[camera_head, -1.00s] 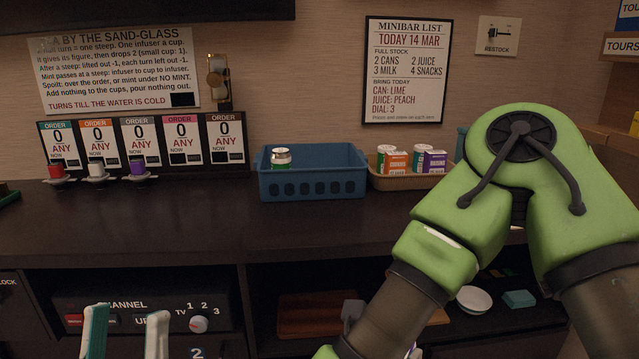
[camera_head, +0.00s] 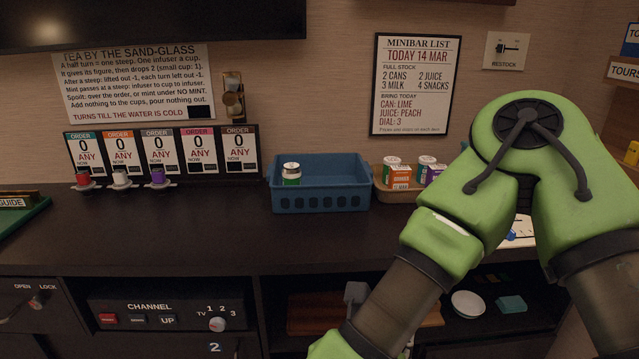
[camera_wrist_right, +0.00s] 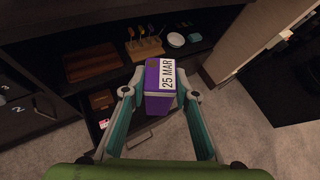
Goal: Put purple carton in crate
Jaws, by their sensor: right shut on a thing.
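The purple carton (camera_wrist_right: 158,80) with a white "25 MAR" label is between the fingers of my right gripper (camera_wrist_right: 160,92) in the right wrist view. The gripper is shut on it and holds it above the floor in front of the cabinet. In the head view my right arm enters from the right, and its gripper is out of frame. The blue crate (camera_head: 322,201) stands on the counter, with a green and white can (camera_head: 291,175) inside at its left. My left gripper is not in view.
A tan tray (camera_head: 385,194) right of the crate holds cans, an orange carton (camera_head: 401,178) and another purple carton (camera_head: 434,174), partly hidden by my arm. Order cards (camera_head: 160,150) with small coloured pieces stand left of the crate. The counter before the crate is clear.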

